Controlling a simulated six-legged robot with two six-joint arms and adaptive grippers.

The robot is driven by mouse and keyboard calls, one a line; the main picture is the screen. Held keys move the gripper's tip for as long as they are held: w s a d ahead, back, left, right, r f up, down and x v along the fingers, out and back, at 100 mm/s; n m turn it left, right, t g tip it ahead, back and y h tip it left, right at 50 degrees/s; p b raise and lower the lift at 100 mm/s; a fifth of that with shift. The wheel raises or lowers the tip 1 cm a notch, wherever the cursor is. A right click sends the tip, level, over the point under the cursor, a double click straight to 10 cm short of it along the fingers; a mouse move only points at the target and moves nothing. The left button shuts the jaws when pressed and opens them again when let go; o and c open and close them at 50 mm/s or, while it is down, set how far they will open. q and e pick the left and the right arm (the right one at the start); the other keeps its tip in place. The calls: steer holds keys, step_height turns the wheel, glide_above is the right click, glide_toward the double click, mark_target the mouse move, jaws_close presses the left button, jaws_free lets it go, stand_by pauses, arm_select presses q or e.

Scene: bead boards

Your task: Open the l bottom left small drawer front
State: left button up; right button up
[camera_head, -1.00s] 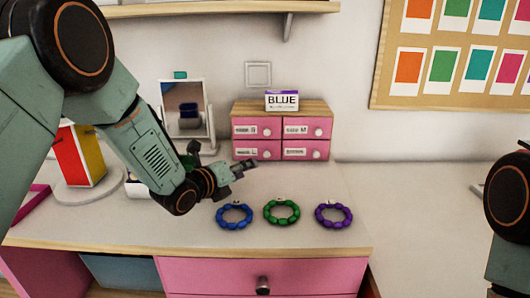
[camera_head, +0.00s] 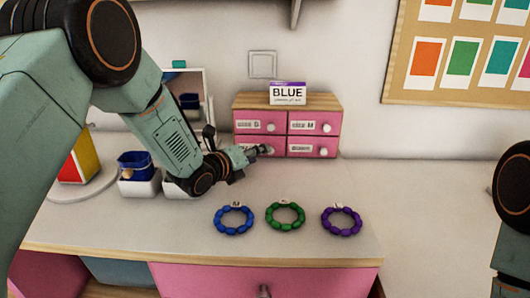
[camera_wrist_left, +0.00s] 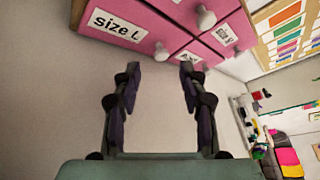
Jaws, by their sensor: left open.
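A small chest with a wooden top (camera_head: 322,101) and pink drawer fronts stands at the back of the desk. Its bottom left drawer, labelled "size L" (camera_wrist_left: 117,26), shows in the left wrist view and looks shut. Its pale round knob (camera_wrist_left: 160,50) shows just beyond and between my fingertips there. My left gripper (camera_head: 260,150) reaches this drawer from the left in the head view and hides much of its front. In the left wrist view the gripper (camera_wrist_left: 160,75) is open with nothing between its fingers. My right gripper is out of view.
A "BLUE" box (camera_head: 287,94) stands on the chest. Blue (camera_head: 234,220), green (camera_head: 285,217) and purple (camera_head: 342,222) bead rings lie in front. A mirror and small containers (camera_head: 138,180) stand at left. The desk right of the chest is clear.

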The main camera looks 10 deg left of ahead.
mark_target(261, 136)
arm_select(q)
steer(key=shift+x, duration=2.35)
steer(key=shift+w+d+f, duration=0.1)
steer(key=shift+w+d, duration=0.05)
steer(key=shift+d, duration=0.1)
steer(key=shift+a, duration=0.15)
steer(key=c, duration=0.5)
jaws_close()
